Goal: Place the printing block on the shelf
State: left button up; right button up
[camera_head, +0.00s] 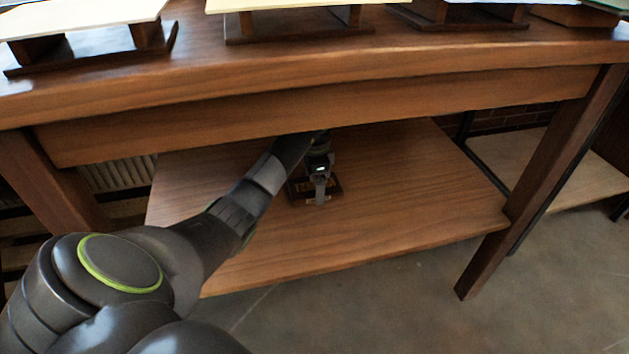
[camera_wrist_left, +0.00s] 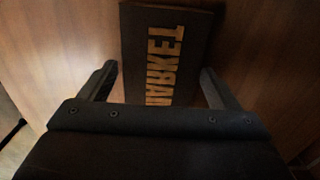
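The printing block (camera_head: 334,187) is a dark flat slab lying on the lower wooden shelf (camera_head: 400,190) of the table. My left gripper (camera_head: 320,190) is reached in under the tabletop, over the block. Its fingers (camera_wrist_left: 160,78) are spread, one by each long side of the block; I cannot tell whether they touch it. The gripper hides part of the block. My right gripper is in neither view.
The tabletop (camera_head: 300,62) and its front apron (camera_head: 330,108) hang above the shelf. Table legs (camera_head: 545,185) stand on both sides. Pale boards on dark wooden stands (camera_head: 290,25) line the tabletop. The shelf is clear around the block.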

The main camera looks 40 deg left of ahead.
pick_arm(q)
jog(key=shift+o, duration=0.7)
jog(key=shift+r, duration=0.1)
